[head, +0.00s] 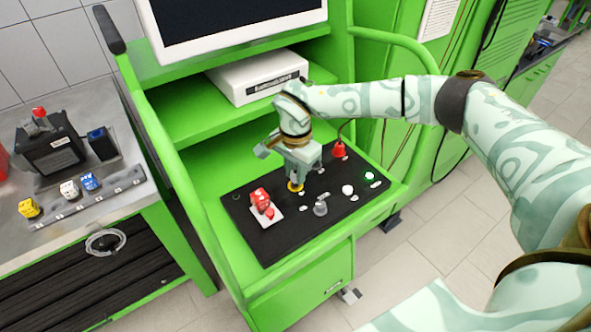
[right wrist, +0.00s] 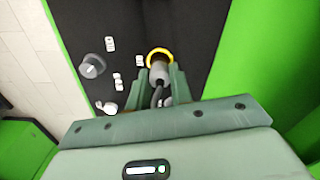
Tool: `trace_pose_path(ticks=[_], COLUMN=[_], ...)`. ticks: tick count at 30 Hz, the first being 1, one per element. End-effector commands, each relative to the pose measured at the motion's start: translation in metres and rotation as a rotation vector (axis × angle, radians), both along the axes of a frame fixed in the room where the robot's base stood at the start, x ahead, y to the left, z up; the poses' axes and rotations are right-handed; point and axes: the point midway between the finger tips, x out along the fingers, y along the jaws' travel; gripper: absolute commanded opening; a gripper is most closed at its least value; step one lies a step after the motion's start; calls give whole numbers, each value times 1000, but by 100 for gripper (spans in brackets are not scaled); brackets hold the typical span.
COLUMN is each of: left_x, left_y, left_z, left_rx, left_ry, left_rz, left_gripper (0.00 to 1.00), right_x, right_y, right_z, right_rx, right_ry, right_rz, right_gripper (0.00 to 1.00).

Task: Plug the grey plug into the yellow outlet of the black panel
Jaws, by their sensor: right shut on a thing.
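The black panel (head: 285,238) lies on the green bench. The yellow outlet (head: 296,187) is a yellow ring on it, just below my right gripper (head: 300,174). In the right wrist view, my right gripper (right wrist: 157,92) is shut on the grey plug (right wrist: 159,73), with a dark cable running back from it. The plug's front end overlaps the yellow outlet (right wrist: 160,49). I cannot tell whether it is inside the ring or just above it. The plug is mostly hidden by my gripper in the head view. My left gripper is not in view.
A red switch (head: 261,199) on a white plate, a grey knob (head: 320,208), a white button (head: 347,190), a green light (head: 369,176) and a red part (head: 339,150) surround the outlet. Green rails flank the bench. A metal table (head: 70,195) stands left.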

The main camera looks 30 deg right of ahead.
Motion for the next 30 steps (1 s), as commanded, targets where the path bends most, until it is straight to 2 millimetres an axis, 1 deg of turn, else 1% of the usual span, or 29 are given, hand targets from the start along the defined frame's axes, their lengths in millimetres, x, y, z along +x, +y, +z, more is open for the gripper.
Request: trace_pose_path(ticks=[7, 17, 30], left_x=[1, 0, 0], left_y=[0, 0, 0], left_z=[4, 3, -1], left_rx=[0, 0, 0], left_ry=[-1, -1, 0], left_rz=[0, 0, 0], left_gripper=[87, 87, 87], right_x=[0, 0, 0], right_y=[0, 0, 0], right_z=[1, -1, -8], right_rx=[0, 0, 0], right_ry=[-1, 0, 0], right_rz=[1, 0, 0], right_gripper=[5, 5, 5])
